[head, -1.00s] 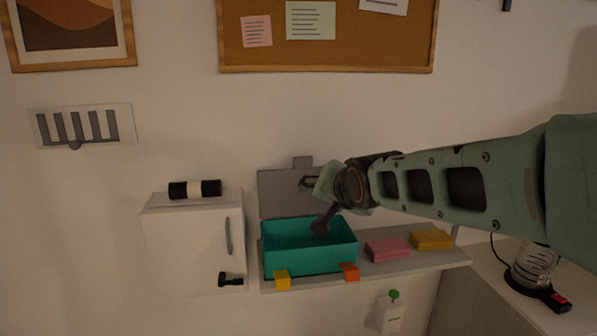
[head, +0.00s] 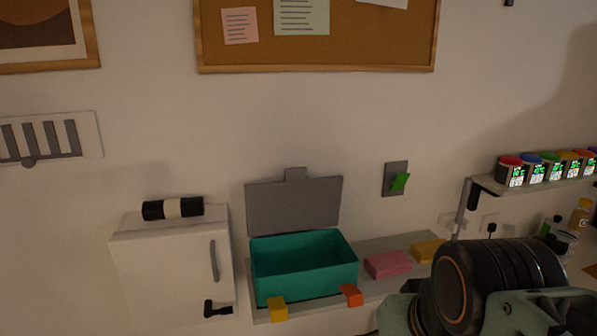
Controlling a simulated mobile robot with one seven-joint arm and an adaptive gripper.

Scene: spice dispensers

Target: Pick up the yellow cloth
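The yellow cloth (head: 428,250) looks like a flat folded block. It lies on the shelf, to the right of a similar pink cloth (head: 388,264). My arm fills the lower right of the head view, just below and to the right of the yellow cloth. My gripper's fingers do not show, so I cannot see whether they are open or shut.
An open teal box (head: 305,282) with its grey lid raised stands on the shelf (head: 398,243), left of the cloths. A white cabinet (head: 165,268) is further left. Several spice dispensers (head: 535,172) stand on a shelf at right.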

